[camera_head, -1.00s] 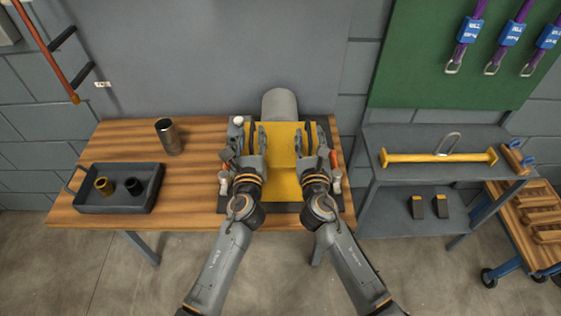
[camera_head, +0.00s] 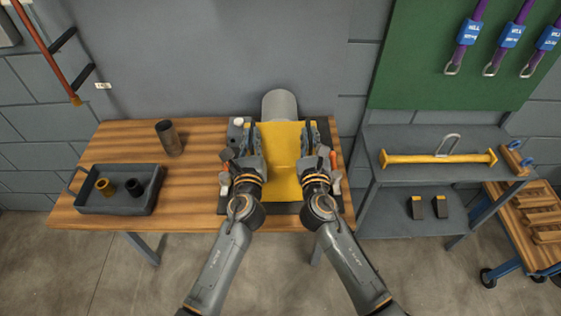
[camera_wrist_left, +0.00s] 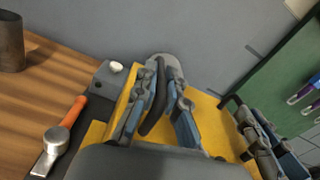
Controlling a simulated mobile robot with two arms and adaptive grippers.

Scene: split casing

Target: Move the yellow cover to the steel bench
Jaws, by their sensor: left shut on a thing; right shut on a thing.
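My left gripper (camera_head: 252,137) is shut on the left side of the cover. In the left wrist view its fingers (camera_wrist_left: 155,100) close around a dark upright grip. My right gripper (camera_head: 307,136) is shut on the cover's right side; it also shows in the left wrist view (camera_wrist_left: 258,130). The hands hide both side edges of the cover. The grey steel bench (camera_head: 420,176) stands to the right, with a yellow lifting bar (camera_head: 437,160) on its top.
The wooden table (camera_head: 190,190) holds a grey tray (camera_head: 115,206) with two small parts and a metal cup (camera_head: 168,138). A blue cart (camera_head: 510,270) stands beside the bench.

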